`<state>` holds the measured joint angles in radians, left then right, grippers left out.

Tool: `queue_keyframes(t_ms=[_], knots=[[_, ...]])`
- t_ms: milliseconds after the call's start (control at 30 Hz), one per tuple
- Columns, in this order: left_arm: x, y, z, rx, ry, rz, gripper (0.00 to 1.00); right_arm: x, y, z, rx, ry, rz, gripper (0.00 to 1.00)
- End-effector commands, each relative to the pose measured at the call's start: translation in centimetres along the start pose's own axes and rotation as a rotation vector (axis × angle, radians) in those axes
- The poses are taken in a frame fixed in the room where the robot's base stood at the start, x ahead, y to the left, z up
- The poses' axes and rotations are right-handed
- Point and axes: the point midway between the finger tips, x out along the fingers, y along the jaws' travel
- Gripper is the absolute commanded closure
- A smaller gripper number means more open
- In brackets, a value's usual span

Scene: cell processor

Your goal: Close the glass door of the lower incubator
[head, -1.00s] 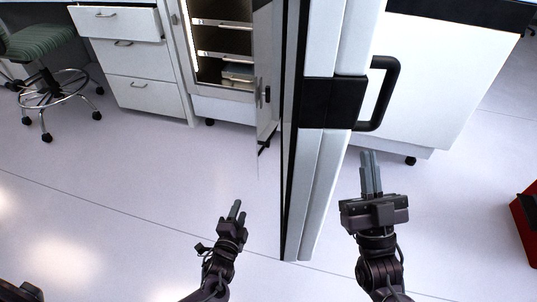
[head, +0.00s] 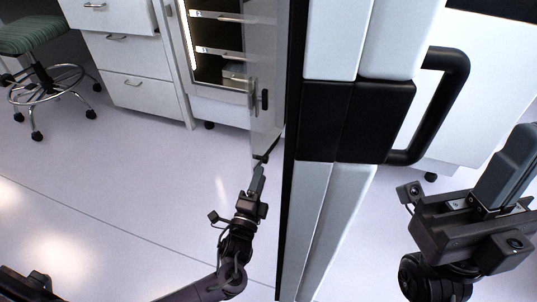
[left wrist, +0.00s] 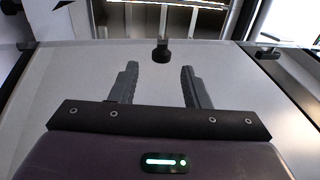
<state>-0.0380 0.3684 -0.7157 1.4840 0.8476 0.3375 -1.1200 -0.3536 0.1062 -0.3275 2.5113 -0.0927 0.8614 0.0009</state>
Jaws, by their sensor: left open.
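The lower incubator's glass door (head: 266,118) stands open, seen nearly edge-on, with a small dark latch on it in the head view. Behind it is the lit incubator interior (head: 222,40) with shelves. My left gripper (head: 258,180) is just below the door's lower edge; whether it touches cannot be told. In the left wrist view its fingers (left wrist: 159,85) are apart and empty, with a pale panel beyond them and a dark knob (left wrist: 161,52) on it. My right gripper (head: 510,165) is at the right, with its finger gap not clear.
A large white door (head: 335,40) with a black handle (head: 440,105) stands between my two grippers. White drawers (head: 125,55) and a green stool (head: 35,35) are at the upper left.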

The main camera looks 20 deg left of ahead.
Motion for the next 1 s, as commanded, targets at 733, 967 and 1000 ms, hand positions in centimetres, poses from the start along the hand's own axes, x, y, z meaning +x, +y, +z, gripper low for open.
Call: queue_keyframes(t_ms=[733,967,1000], knots=[[6.9,0.0,0.0,-0.001,-0.001,0.001,0.58,-0.8,-0.1,0.1,-0.004,0.024,-0.013,1.0],[6.8,0.0,0.0,-0.001,-0.001,0.001,0.81,-0.8,-0.1,0.1,-0.005,0.024,-0.013,1.0],[6.8,0.0,0.0,-0.001,-0.001,0.001,0.86,-0.8,-0.1,0.1,-0.005,0.024,-0.013,1.0]])
